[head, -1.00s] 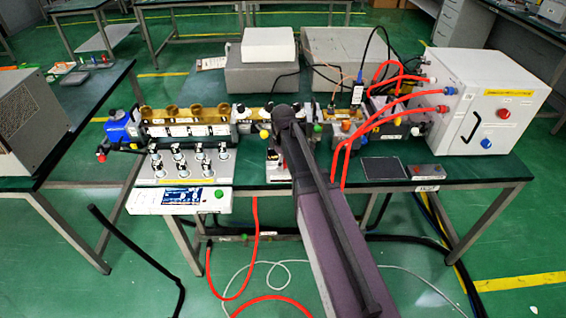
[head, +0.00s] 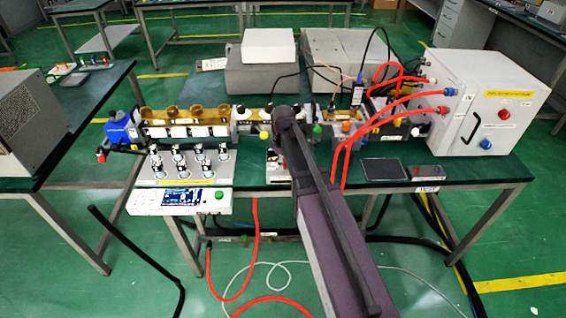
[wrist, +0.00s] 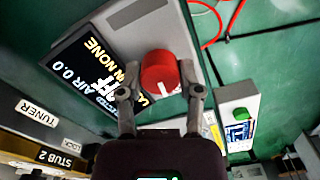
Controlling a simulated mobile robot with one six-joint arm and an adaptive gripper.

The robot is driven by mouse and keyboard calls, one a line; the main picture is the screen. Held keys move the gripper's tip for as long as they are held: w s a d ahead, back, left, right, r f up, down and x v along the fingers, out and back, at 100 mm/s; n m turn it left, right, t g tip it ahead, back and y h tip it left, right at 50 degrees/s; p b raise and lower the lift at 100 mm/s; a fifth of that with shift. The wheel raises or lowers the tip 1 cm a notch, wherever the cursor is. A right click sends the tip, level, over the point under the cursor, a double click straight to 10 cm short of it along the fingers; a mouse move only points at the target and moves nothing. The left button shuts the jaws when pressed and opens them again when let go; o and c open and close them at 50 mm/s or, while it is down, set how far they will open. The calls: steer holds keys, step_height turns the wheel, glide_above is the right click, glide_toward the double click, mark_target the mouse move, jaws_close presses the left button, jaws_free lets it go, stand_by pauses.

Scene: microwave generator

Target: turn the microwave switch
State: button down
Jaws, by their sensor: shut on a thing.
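In the wrist view a red round knob (wrist: 160,74) stands on a light grey box (wrist: 150,35). Next to it is a black display (wrist: 100,68) with white and yellow text, including "OFF" and "NONE". My gripper (wrist: 160,92) has one finger on each side of the knob and is shut on it. In the head view my arm (head: 325,225) reaches over the front of the bench and hides the knob and fingertips.
A white control box with a green button (head: 219,194) sits left of my arm; the button also shows in the wrist view (wrist: 240,114). A white cabinet (head: 480,100) stands at right. Red hoses (head: 365,130) run close to my arm's right side.

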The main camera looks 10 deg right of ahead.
steer(key=m, duration=0.5)
steer(key=shift+s, duration=0.1)
steer(key=m, duration=0.5)
steer(key=shift+m, duration=0.3)
steer(key=shift+c, duration=1.3)
jaws_free()
steer(key=shift+n, duration=0.4)
